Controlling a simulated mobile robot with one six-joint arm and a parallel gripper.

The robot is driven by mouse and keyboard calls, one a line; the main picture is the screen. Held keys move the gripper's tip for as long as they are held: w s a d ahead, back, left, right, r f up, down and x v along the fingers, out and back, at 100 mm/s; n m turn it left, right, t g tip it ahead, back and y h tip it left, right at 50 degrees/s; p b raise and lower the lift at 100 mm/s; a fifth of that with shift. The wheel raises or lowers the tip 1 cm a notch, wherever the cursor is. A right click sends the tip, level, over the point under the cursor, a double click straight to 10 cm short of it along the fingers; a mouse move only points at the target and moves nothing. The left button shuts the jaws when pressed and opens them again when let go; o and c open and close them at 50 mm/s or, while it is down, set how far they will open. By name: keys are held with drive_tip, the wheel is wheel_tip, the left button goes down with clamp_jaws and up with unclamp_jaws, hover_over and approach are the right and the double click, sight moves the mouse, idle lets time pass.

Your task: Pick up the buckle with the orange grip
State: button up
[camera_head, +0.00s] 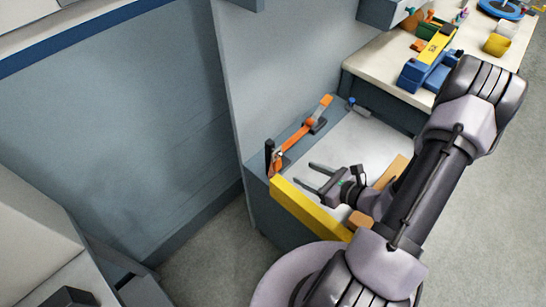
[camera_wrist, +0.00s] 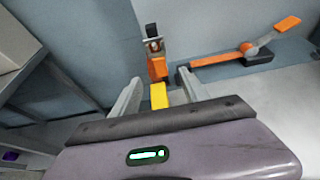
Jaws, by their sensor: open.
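An upright dark piece with a metal fitting and an orange lower part, which looks like the buckle with the orange grip (camera_wrist: 158,68), stands ahead between my fingers in the wrist view. In the head view the buckle (camera_head: 275,163) is at the left corner of the grey-white bench top. My gripper (camera_head: 304,174) is open and empty, to the right of the buckle and pointing toward it. In the wrist view the gripper (camera_wrist: 159,82) has its fingertips just short of the buckle, apart from it as far as I can tell.
An orange lever on a dark base (camera_wrist: 225,58) lies right of the buckle, along the wall. A yellow edge strip (camera_head: 308,208) runs along the bench front. A tall grey panel (camera_head: 235,90) rises at the left. A cluttered table (camera_head: 385,62) stands behind.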

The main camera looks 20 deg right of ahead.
sight(279, 162)
drive_tip(key=b+x, duration=0.4)
drive_tip(key=x, duration=0.9)
drive_tip(key=shift+w+a+f, duration=0.15)
drive_tip(key=shift+a+f, duration=0.1)
drive_tip(key=shift+a, duration=0.05)
drive_tip(key=shift+r, duration=0.1)
